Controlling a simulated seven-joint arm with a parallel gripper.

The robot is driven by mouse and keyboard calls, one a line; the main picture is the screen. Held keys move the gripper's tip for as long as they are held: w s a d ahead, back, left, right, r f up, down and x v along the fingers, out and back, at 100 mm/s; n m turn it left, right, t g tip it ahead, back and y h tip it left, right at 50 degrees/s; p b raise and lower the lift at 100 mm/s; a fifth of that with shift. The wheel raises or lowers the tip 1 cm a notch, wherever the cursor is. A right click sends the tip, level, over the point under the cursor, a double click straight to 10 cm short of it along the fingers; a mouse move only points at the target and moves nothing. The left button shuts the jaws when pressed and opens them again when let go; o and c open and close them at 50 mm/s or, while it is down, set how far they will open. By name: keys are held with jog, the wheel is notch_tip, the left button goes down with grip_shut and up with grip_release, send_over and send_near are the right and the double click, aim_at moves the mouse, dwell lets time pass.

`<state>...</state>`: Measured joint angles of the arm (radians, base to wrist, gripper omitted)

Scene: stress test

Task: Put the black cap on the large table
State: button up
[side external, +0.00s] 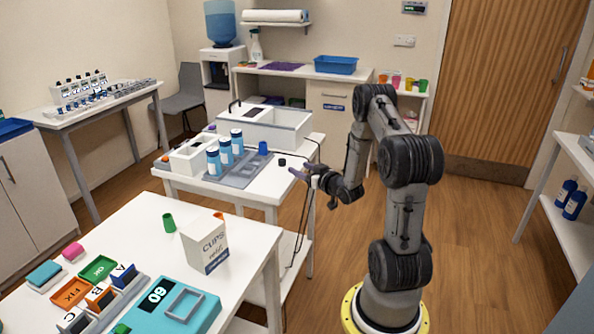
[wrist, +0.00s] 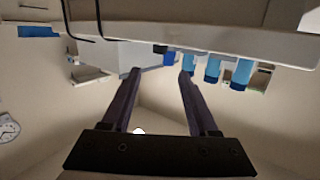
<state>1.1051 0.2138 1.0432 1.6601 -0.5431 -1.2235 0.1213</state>
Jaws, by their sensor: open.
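A small black cap (side external: 282,162) lies on the right part of the smaller white table (side external: 243,193), near its edge. My gripper (side external: 298,173) is just to the right of the cap in the side view, near the table edge. In the wrist view my gripper (wrist: 161,72) shows two fingers apart with nothing between them. A small dark shape (wrist: 159,48) beyond the fingertips there may be the cap; I cannot tell for sure. The large white table (side external: 140,222) stands in the front left of the side view.
On the smaller table, blue bottles (side external: 214,161) stand at a grey tray (side external: 243,178), with a blue cylinder (side external: 263,148) and a white box (side external: 262,125) behind. The large table holds a CUPS box (side external: 205,246), a green cup (side external: 169,222) and coloured trays; its back left is clear.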

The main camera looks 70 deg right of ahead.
jog(key=w+a+r+n+g+y, duration=0.2)
jog(key=w+a+r, duration=0.4)
jog(key=a+r, duration=0.15)
jog(key=a+r+n+g+y, duration=0.1)
jog(key=a+r+g+y, duration=0.1)
jog(key=a+r, duration=0.8)
jog(key=s+a+n+y, duration=0.1)
jog(key=s+a, duration=0.3)
jog(key=a, duration=0.3)
jog(key=s+a+g+y, duration=0.1)
jog(key=s+a, duration=0.4)
jog(key=a, duration=0.2)
jog(key=shift+s+a+r+n, duration=0.15)
jog(key=shift+a+r+n, duration=0.1)
jog(key=shift+r+n, duration=0.15)
jog(key=shift+o, duration=0.7)
jog(key=s+a+n+g+y, duration=0.1)
jog(key=s+a, duration=0.3)
jog(key=s, duration=0.2)
jog(key=s+a+f+n+g+y, duration=0.1)
jog(key=s+a+y, duration=0.1)
jog(key=s+a, duration=0.2)
jog(key=s, duration=0.2)
jog(key=shift+s+a+g, duration=0.25)
jog(key=shift+s+g, duration=0.1)
jog(key=shift+g, duration=0.05)
jog(key=shift+f, duration=0.1)
jog(key=shift+w, duration=0.1)
